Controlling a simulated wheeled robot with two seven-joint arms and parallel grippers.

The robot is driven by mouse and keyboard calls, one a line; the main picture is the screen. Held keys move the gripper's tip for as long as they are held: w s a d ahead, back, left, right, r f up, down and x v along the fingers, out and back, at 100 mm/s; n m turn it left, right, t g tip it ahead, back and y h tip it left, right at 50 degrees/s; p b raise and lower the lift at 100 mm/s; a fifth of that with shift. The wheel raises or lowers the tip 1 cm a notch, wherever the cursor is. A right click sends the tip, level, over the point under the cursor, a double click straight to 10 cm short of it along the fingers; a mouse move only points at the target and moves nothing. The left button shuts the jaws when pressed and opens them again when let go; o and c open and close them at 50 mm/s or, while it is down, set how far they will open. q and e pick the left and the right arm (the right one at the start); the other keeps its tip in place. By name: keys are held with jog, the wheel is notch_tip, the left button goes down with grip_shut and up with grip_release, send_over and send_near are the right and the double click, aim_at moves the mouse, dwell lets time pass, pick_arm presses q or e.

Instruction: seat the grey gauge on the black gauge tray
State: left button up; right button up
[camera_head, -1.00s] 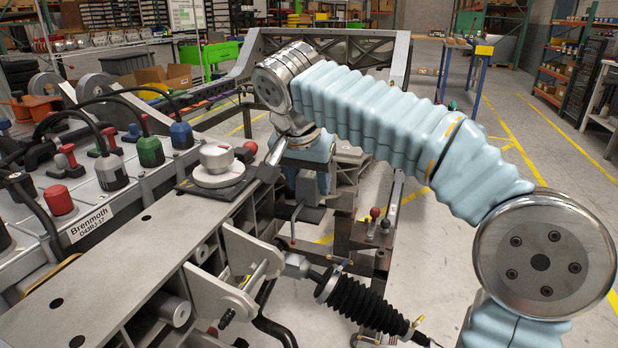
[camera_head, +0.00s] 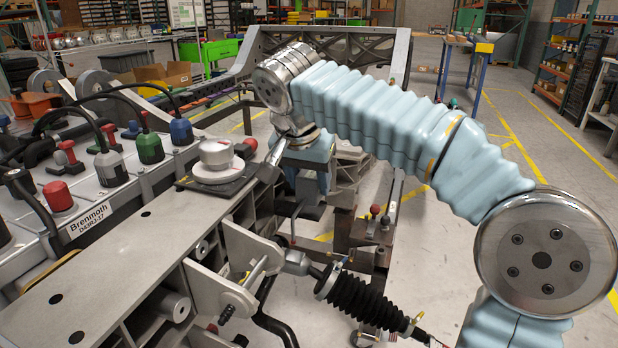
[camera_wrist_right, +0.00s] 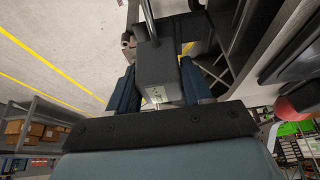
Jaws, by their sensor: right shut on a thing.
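My right gripper (camera_head: 308,188) hangs at the end of the blue-sleeved arm, right of the long grey beam. In the right wrist view its blue fingers (camera_wrist_right: 160,78) are shut on a dark grey block (camera_wrist_right: 154,72) with a small label and a metal rod. This block looks like the grey gauge. In the head view it is mostly hidden by the gripper and arm. The black gauge tray (camera_head: 243,183) appears as a flat black plate on the beam. A pale grey round piece (camera_head: 216,160) stands on it, left of my gripper. My left gripper is out of view.
The grey beam (camera_head: 120,265) runs along the left, with a control panel (camera_head: 89,219) with knobs and cables beside it. A black bellows shaft (camera_head: 365,303) and brackets lie below my right arm. Open floor (camera_head: 450,280) is at the right.

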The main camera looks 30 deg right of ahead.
jog(key=shift+f+b, duration=0.75)
jog(key=shift+f, duration=0.25)
jog(key=o, duration=1.3)
jog(key=shift+o, duration=0.2)
jog(key=shift+f, duration=0.1)
jog(key=p+v, duration=0.5)
jog(key=v, duration=0.2)
jog(key=shift+p, duration=0.35)
